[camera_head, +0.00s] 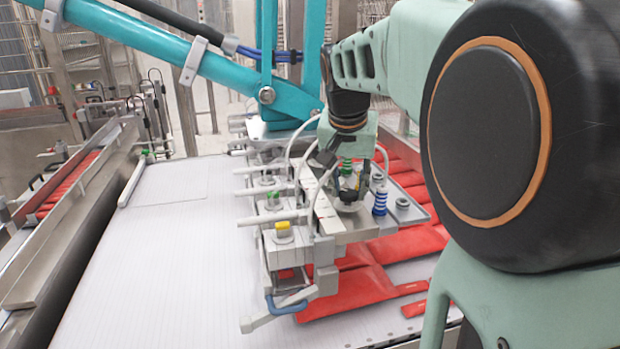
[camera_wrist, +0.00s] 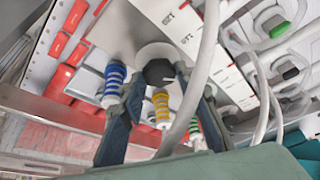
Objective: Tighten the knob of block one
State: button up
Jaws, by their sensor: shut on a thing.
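My gripper (camera_head: 348,192) reaches down onto the vacuum picker's metal head at the centre of the head view. In the wrist view its two dark fingers (camera_wrist: 158,78) stand on either side of a black knob (camera_wrist: 157,72) and are closed on it. The knob sits on a pale round base on a metal plate. In the head view the knob is mostly hidden by the fingers. No number is readable that marks block one. A ruler-like scale strip (camera_head: 320,196) runs beside the knob.
Blue (camera_wrist: 114,82), yellow (camera_wrist: 161,105) and green (camera_wrist: 194,128) ringed suction cups hang close to the fingers. A pale hose (camera_wrist: 203,70) crosses near the right finger. Red packs (camera_head: 365,290) lie under the picker on the white conveyor (camera_head: 150,260). A teal beam (camera_head: 190,58) passes above.

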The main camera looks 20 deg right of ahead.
jog(key=m, duration=0.2)
jog(key=m+g+h, duration=0.1)
jog(key=m, duration=0.1)
jog(key=shift+w+a, duration=0.15)
jog(key=shift+a, duration=0.05)
jog(key=shift+m+g+h+p, duration=0.4)
jog(key=shift+m+g, duration=0.1)
jog(key=shift+m, duration=1)
jog(key=o, duration=1.2)
jog(key=shift+c, duration=0.2)
jog(key=shift+r, duration=0.1)
jog(key=v, duration=1.2)
